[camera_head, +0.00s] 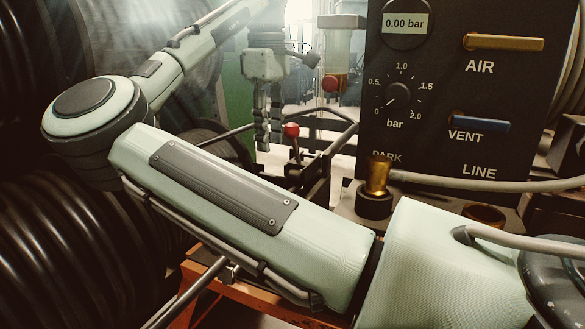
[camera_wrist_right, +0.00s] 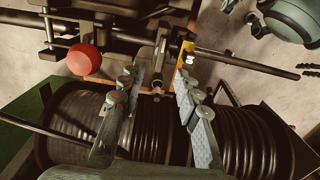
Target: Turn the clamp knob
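My right gripper (camera_head: 268,146) points straight down near the top middle of the head view, just left of a red ball on a lever (camera_head: 291,130). In the right wrist view, its two fingers (camera_wrist_right: 158,80) are spread apart with nothing held between them. A dark clamp rod with a small rounded end (camera_wrist_right: 157,72) shows in the gap, below the fingers. I cannot tell for sure whether this is the clamp knob. The red ball (camera_wrist_right: 83,60) lies to the left of the fingers. My left gripper is not clearly seen.
A black panel (camera_head: 450,150) with a gauge, a bar dial (camera_head: 398,96) and AIR and VENT levers stands at the right. Coiled black hose (camera_head: 45,240) fills the left side. A brass fitting (camera_head: 378,175) stands before the panel.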

